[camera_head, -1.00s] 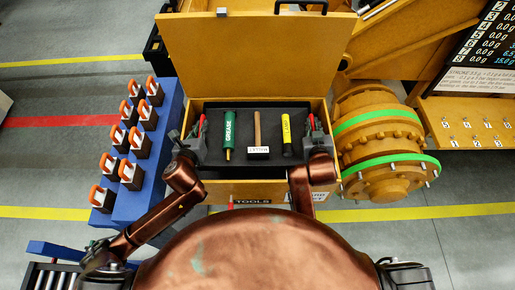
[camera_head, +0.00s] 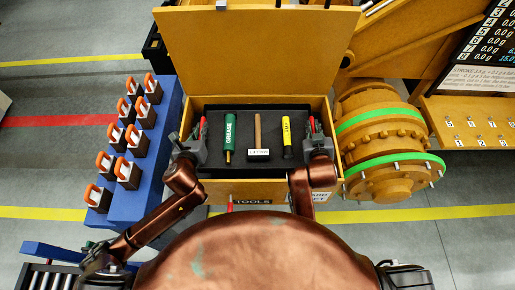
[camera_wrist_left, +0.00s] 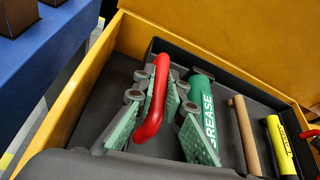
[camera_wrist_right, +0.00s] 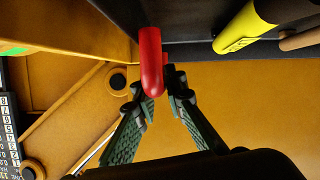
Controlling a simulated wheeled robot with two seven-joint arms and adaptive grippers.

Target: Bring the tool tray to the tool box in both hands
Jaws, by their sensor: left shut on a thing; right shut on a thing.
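The tool box (camera_head: 253,190) is a yellow-orange wooden box marked TOOLS, with its lid (camera_head: 258,50) standing open at the back. The dark tool tray (camera_head: 240,114) lies level within the box walls. It holds a green grease tube (camera_head: 229,132), a wooden-handled hammer (camera_head: 258,135) and a yellow lamp (camera_head: 287,134). My left gripper (camera_head: 194,146) is shut on the tray's left red handle (camera_wrist_left: 154,98). My right gripper (camera_head: 317,142) is shut on the right red handle (camera_wrist_right: 151,62). The tray's underside is hidden, so I cannot tell whether it touches the box floor.
A blue stand (camera_head: 133,203) with several orange-handled padlocks is close on the left. A yellow flanged machine (camera_head: 385,145) with green bands is close on the right. A display board and a hook shelf (camera_head: 470,122) stand further right.

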